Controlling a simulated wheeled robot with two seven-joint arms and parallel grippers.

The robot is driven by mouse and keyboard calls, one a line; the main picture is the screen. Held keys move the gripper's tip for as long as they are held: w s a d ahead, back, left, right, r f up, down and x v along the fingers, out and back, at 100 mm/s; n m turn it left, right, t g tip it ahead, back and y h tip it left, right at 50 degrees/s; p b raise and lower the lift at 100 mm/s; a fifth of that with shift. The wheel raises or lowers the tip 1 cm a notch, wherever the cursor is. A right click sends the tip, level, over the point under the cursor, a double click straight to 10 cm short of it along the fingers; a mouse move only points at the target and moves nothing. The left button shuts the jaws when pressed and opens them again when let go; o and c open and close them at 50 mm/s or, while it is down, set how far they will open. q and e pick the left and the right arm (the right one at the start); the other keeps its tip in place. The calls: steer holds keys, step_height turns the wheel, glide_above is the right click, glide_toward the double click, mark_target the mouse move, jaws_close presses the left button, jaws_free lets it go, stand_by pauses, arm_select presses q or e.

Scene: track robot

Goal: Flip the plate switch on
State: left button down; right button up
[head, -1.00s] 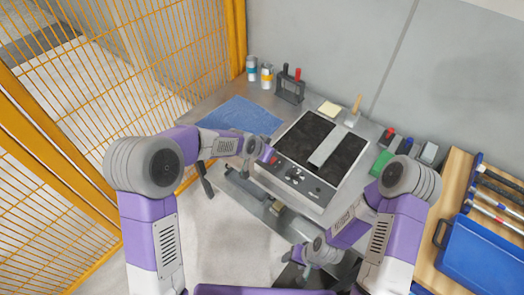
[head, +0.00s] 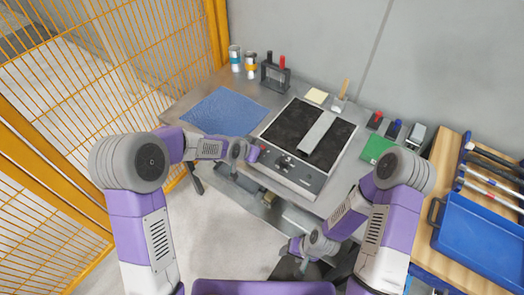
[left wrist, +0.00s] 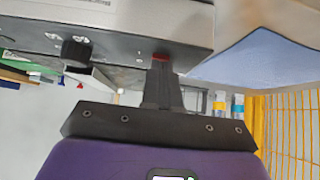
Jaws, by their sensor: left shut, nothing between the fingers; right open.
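The plate is a grey unit with a black top (head: 286,124) and a sloped front panel (head: 292,170) with dark knobs. Its red switch (left wrist: 160,57) is at the panel's end in the left wrist view, partly hidden behind my fingertips. My left gripper (left wrist: 161,70) is shut and empty, its tips right at the switch. I cannot tell whether they touch it, or which way the switch is set. In the head view my left gripper (head: 252,153) is at the panel's left end. My right gripper (head: 287,266) is open, low in front of the bench, away from the plate.
A light bar (head: 318,133) lies on the black top. A blue mat (head: 225,112) is to the left. Cans (head: 236,58) and a rack (head: 275,75) stand behind, a green pad (head: 377,148) to the right. A blue tray (head: 482,240) is far right. An orange mesh fence borders the left.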

arm_select(q)
steer(key=shift+d+p, duration=0.1)
steer(key=shift+p, duration=0.2)
steer(key=shift+r, duration=0.1)
steer(key=shift+r+p, duration=0.45)
steer(key=shift+r, duration=0.25)
steer(key=shift+r, duration=0.35)
steer(key=p+v, duration=0.3)
steer(key=v, duration=0.9)
steer(key=shift+s+a+p, duration=0.25)
steer(key=shift+a+p, duration=0.05)
